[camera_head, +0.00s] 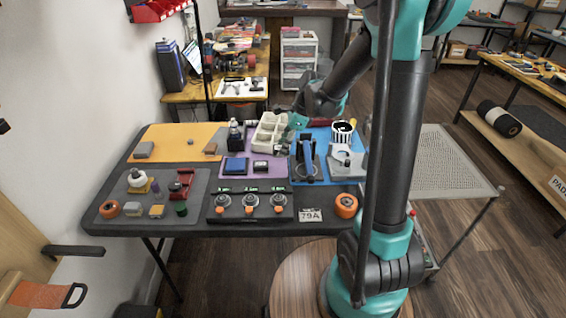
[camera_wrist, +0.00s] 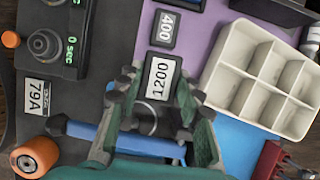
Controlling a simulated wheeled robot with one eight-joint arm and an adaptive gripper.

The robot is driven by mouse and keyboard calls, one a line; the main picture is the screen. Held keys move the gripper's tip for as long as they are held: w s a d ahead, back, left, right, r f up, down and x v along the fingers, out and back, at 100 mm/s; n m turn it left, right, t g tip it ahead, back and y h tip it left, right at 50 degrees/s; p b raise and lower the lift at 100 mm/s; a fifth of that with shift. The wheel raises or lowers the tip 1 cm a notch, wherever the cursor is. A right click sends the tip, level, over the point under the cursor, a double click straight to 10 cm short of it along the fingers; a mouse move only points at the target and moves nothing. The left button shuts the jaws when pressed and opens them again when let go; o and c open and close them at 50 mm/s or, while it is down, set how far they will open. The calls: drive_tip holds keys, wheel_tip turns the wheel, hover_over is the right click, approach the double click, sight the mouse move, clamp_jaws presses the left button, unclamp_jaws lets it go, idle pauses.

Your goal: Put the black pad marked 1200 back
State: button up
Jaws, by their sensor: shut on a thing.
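The black pad marked 1200 (camera_wrist: 158,80) shows its white label in the wrist view. It sits between the two fingers of my gripper (camera_wrist: 155,98), which are closed on it. In the head view my gripper (camera_head: 297,122) is over the table's back part, by the compartment tray and the blue mat; the pad cannot be made out there. Another black pad, marked 400 (camera_wrist: 166,26), lies on the purple mat (camera_wrist: 208,45), and is seen in the head view (camera_head: 260,167) beside a blue block (camera_head: 235,165). The pad marked 1200 looks larger than the 400 one.
A cream compartment tray (camera_wrist: 228,75) stands close to my gripper. A blue-handled tool (camera_wrist: 110,136) lies on the blue mat (camera_head: 318,136). A dark unit with several knobs (camera_head: 250,205), a 79A card (camera_head: 310,215) and an orange wheel (camera_head: 346,205) line the front.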

sight(278, 170)
drive_tip(key=shift+f, duration=3.6)
drive_tip(key=o, duration=1.1)
drive_tip(key=shift+f, duration=0.1)
drive_tip(key=v, duration=1.2)
drive_tip(key=s+d+n, duration=0.2)
drive_tip(key=s, duration=0.1)
drive_tip(key=s+d+f+n+t+h, duration=0.1)
drive_tip(key=s+d+n, duration=0.1)
drive_tip(key=s+n, duration=0.1)
drive_tip(key=s+d+n+h, duration=0.1)
drive_tip(key=s+d+n, duration=0.1)
drive_tip(key=s, duration=0.1)
drive_tip(key=shift+f+n+t, duration=0.2)
drive_tip(key=shift+n+t, duration=0.1)
drive_tip(key=shift+t, duration=0.1)
drive_tip(key=s+d+f+n+h, duration=0.1)
drive_tip(key=s+d+n, duration=0.1)
drive_tip(key=s+n, duration=0.1)
drive_tip(key=s+d+f+n+t, duration=0.1)
drive_tip(key=s+d+f+n, duration=0.1)
drive_tip(key=s+n, duration=0.2)
drive_tip(key=s+d+f+n+t+h, duration=0.1)
drive_tip(key=s+d+n, duration=0.1)
drive_tip(key=s+n, duration=0.1)
drive_tip(key=shift+s+d+f+h, duration=0.25)
drive_tip(key=shift+s+d+h, duration=0.05)
drive_tip(key=shift+s+d, duration=0.05)
